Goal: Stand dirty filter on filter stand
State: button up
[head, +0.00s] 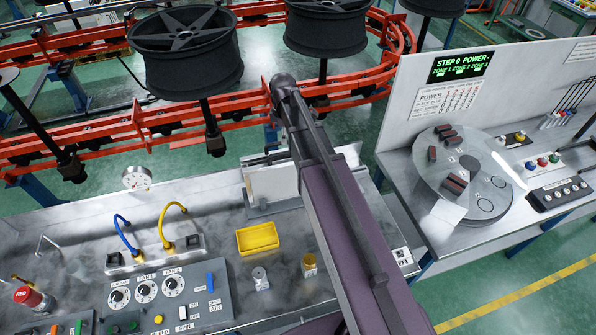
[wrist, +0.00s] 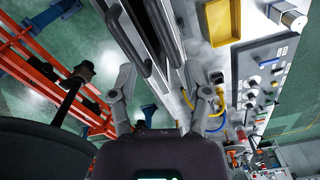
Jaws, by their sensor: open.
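On the bench, a small grey-white cylinder (head: 260,277) stands just in front of the yellow tray (head: 257,238). A small yellow-brown cylinder (head: 309,262) stands to its right, close beside my arm. I cannot tell for sure which of these is the dirty filter or the filter stand. In the wrist view, a silver cylinder (wrist: 290,17) shows at the upper right near the yellow tray (wrist: 228,20). My gripper (wrist: 165,92) is open, its two fingers wide apart with nothing held between them. Dark bars of a panel lie beyond. My arm hides part of the bench in the head view.
A red conveyor (head: 150,130) carrying black wheels (head: 185,55) on spindles runs behind the bench. A white upright panel (head: 272,185) stands at the bench's back. Blue and yellow hoses (head: 172,222) and a control box (head: 170,295) are left. A round turntable (head: 440,165) is right.

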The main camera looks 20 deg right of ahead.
jog(key=s+m, duration=1.4)
jog(key=s, duration=0.3)
jog(key=shift+s+a, duration=0.15)
jog(key=shift+s, duration=0.1)
